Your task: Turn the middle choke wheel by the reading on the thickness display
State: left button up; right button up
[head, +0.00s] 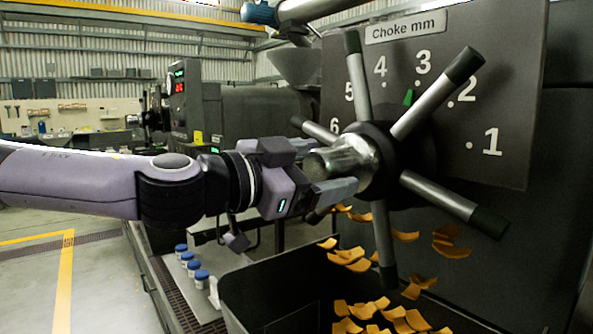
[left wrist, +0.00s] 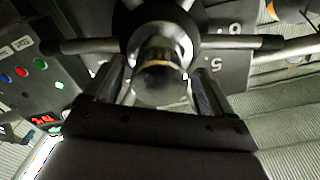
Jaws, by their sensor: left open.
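The choke wheel (head: 440,95) is a grey hub with several dark-tipped spokes in front of a plate marked "Choke mm" (head: 405,27). Its green pointer (head: 408,97) lies between 3 and 4, closer to 3. My left gripper (head: 333,168) is open, its fingers on either side of the hub's protruding shiny end (head: 340,160). The left wrist view shows this hub end (left wrist: 160,77) between the fingers (left wrist: 158,88); contact is not clear. A red-digit display (head: 180,87) is on a panel behind; I cannot read it. My right gripper is not in view.
A dark bin (head: 240,290) below the wheel holds orange flakes (head: 375,310), and more flakes fall beside the plate. Several blue-capped jars (head: 193,268) stand left of the bin. The left wrist view shows a button panel (left wrist: 35,80) at left. Open floor lies at far left.

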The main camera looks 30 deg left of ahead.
pick_arm(q)
jog(key=shift+p+v, duration=0.35)
jog(key=shift+v, duration=2.25)
jog(key=shift+s+a, duration=0.15)
jog(key=shift+s, duration=0.35)
